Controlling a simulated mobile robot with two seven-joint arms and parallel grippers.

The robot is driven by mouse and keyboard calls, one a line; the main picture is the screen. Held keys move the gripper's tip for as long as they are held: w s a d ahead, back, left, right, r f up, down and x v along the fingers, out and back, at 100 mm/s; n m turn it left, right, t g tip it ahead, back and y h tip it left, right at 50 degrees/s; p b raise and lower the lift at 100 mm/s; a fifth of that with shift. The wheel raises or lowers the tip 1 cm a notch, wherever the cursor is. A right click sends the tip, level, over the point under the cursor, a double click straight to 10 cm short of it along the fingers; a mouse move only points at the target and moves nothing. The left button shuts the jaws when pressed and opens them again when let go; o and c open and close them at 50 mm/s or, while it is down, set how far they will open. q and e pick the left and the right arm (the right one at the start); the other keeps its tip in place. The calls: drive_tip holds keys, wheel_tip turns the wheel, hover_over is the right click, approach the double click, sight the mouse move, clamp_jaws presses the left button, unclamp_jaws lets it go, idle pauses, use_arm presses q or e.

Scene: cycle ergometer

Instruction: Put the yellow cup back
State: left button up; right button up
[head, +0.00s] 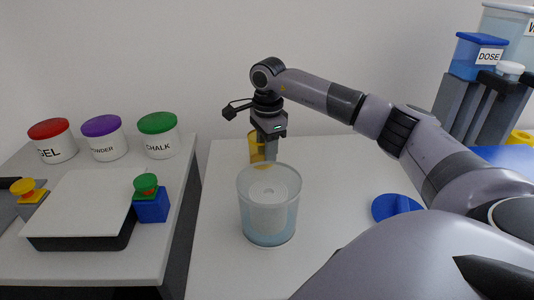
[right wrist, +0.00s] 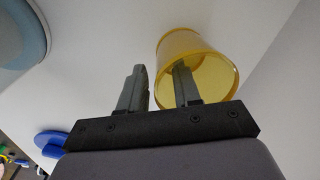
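The yellow cup (head: 254,148) is see-through and stands on the right-hand white table, behind the clear container (head: 268,215) in the head view. My right gripper (head: 270,155) points down at the cup and partly hides it. In the right wrist view the cup (right wrist: 215,75) shows its open rim. The two fingers of my right gripper (right wrist: 160,85) are apart. One finger overlaps the cup's mouth and looks to be inside it; the other is outside, with the near wall between them. I cannot tell whether either finger touches the cup. My left gripper is not in view.
The clear container with bluish contents stands close in front of the right gripper. A blue round lid-like piece (head: 396,208) lies to the right. A blue DOSE box (head: 477,55) is at upper right. Labelled jars (head: 160,137) stand on the left table, across a gap.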

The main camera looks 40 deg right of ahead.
wheel_tip(320, 180, up, 11)
drive_tip(key=shift+s+f, duration=0.15)
drive_tip(key=shift+s, duration=0.1)
drive_tip(key=shift+a, duration=0.1)
idle(0.4)
